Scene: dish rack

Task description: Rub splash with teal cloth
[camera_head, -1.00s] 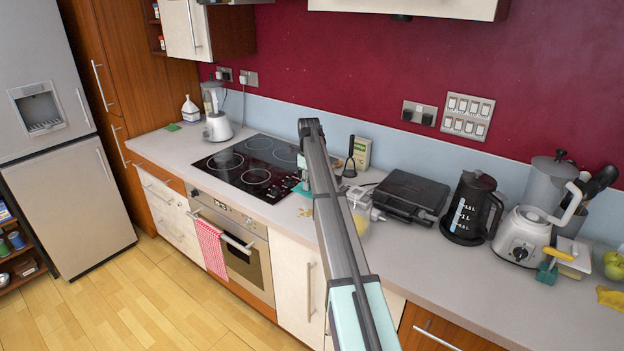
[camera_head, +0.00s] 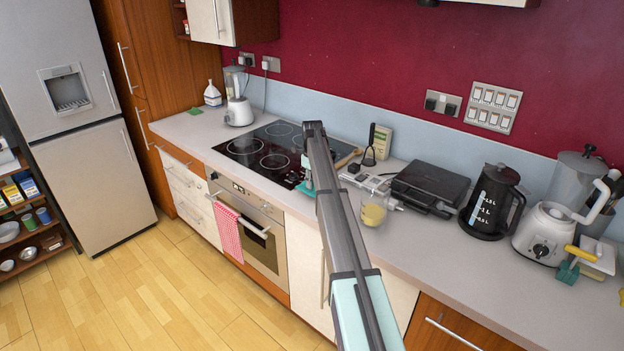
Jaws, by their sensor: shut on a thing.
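My arm reaches across the counter from the bottom of the view, and my gripper (camera_head: 308,178) is low over the counter at the right front corner of the hob. It is shut on the teal cloth (camera_head: 303,188), a small part of which shows beside the arm. The arm covers most of the gripper and the cloth, so I cannot tell whether the cloth touches the counter. No splash shows now; the counter just behind and under the arm is hidden.
The black hob (camera_head: 262,150) lies left of my gripper. Right of the arm stand a glass with yellow contents (camera_head: 373,213), a black grill (camera_head: 429,186), a kettle (camera_head: 489,205) and a blender (camera_head: 543,235). A teal-and-yellow brush (camera_head: 570,264) is far right. The front right counter is clear.

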